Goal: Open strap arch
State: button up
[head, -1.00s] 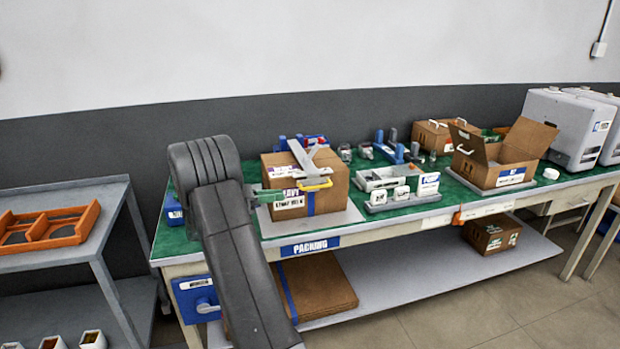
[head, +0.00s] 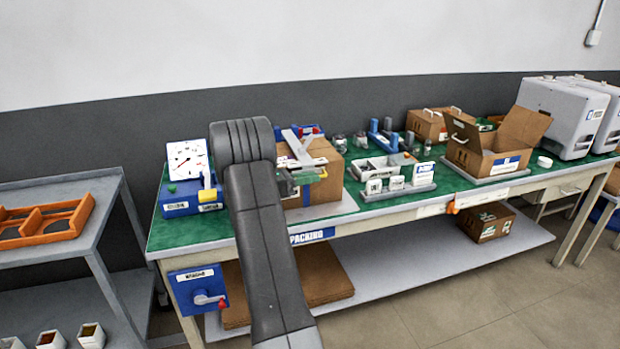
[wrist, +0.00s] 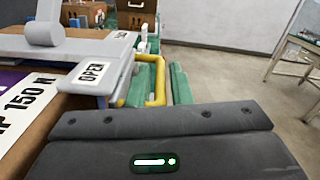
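The strap arch (head: 298,146) is a pale grey frame over a cardboard box (head: 326,187) on the bench. In the wrist view, its grey plate (wrist: 60,47) carries an "OPEN" label (wrist: 92,73) and a yellow handle loop (wrist: 158,84). My gripper (wrist: 161,84) has green fingers. One shows inside the loop and the other just right of its outer bar, so they straddle the bar. They look open, with a thin gap on the right. In the head view my arm hides part of the box, and the green fingers are small near the handle.
A blue box with a white dial (head: 188,160) stands left of my arm. A grey tray with white blocks (head: 390,180) and an open carton (head: 483,150) are to the right. An orange tray (head: 45,222) lies on the left trolley.

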jog(key=shift+d, duration=0.25)
grip_shut()
jog(key=shift+r, duration=0.1)
